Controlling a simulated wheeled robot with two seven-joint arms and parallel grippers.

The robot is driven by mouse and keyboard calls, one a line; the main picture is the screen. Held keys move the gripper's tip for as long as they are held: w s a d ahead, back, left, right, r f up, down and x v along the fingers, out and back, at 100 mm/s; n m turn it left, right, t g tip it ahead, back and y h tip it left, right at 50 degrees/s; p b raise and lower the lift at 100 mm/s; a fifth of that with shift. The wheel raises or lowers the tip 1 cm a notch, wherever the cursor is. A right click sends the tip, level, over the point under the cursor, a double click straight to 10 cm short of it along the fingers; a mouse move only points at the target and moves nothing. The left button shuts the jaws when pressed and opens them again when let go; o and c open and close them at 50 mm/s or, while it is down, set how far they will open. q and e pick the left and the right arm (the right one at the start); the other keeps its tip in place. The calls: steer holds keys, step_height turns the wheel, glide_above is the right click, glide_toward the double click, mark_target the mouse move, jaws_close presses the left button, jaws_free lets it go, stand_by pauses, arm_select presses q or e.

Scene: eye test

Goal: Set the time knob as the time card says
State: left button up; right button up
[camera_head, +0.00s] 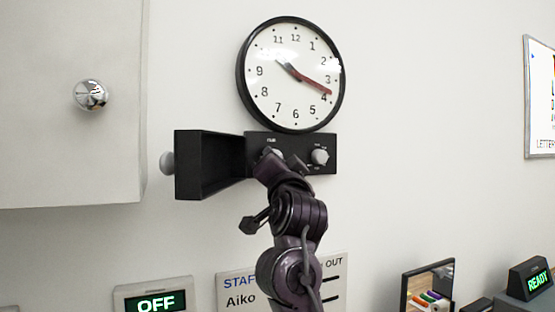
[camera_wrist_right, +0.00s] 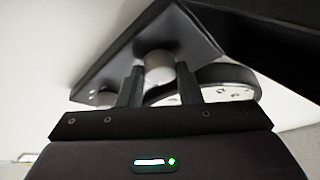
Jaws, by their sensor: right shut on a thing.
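A black control panel (camera_head: 292,141) on the wall under a round clock (camera_head: 241,85) carries two light grey knobs. The left knob (camera_head: 277,153) is mostly hidden by my right gripper (camera_head: 272,160). In the right wrist view the gripper (camera_wrist_right: 160,88) has its two fingers on either side of this knob (camera_wrist_right: 158,68), shut on it. The right knob (camera_head: 320,157) is free. Panel labels are too small to read. I cannot make out a time card. My left gripper is not in view.
A black cover (camera_head: 210,165) stands open at the panel's left, close to my gripper. A white cabinet (camera_head: 70,150) with a shiny knob is at the left. Below are an OFF display (camera_head: 154,303) and a staff board (camera_head: 237,292).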

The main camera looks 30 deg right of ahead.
steer(key=shift+a+m+g+h+p, duration=0.1)
steer(key=shift+m+g+h+p, duration=0.35)
steer(key=shift+m, duration=0.65)
steer(key=o, duration=1)
steer(key=shift+c, duration=0.2)
steer(key=shift+s+h, duration=0.1)
steer(key=shift+h, duration=0.15)
steer(key=b+v, duration=0.2)
steer(key=v, duration=0.5)
steer(key=shift+s, duration=0.3)
steer(key=shift+f, duration=0.2)
